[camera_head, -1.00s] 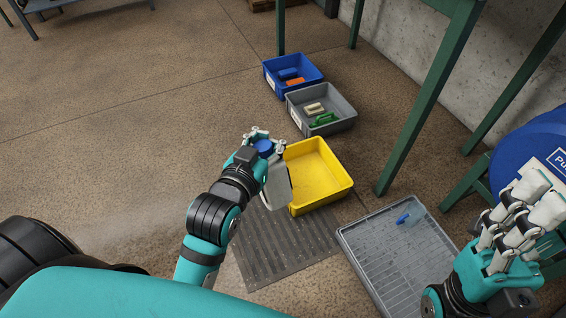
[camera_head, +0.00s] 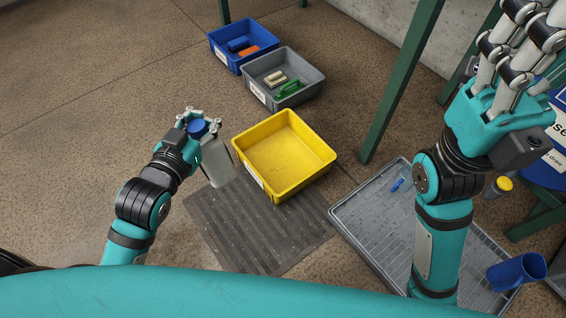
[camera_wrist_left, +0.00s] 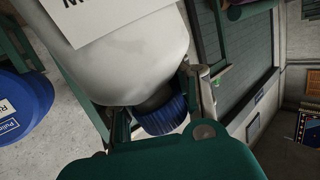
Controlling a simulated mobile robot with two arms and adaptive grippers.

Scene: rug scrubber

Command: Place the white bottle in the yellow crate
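The white bottle (camera_head: 218,164) has a blue cap (camera_head: 198,128) and hangs tilted from my left gripper (camera_head: 195,121), which is shut around the cap. In the left wrist view, the bottle body (camera_wrist_left: 125,50) fills the upper left, with its ribbed blue cap (camera_wrist_left: 162,114) between my fingers. The yellow crate (camera_head: 238,153) is empty and stands just right of the bottle in the head view. The bottle is outside its outline. My right gripper (camera_head: 520,25) is raised at the upper right, its fingertips partly cut off by the frame; I see nothing in it.
A grey crate (camera_head: 259,90) and a blue crate (camera_head: 220,60) with cleaning items stand behind the yellow one. A ridged dark mat (camera_head: 255,232) lies in front. A grey grated tray (camera_head: 375,235) and green table legs (camera_head: 400,85) are to the right. Floor at left is clear.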

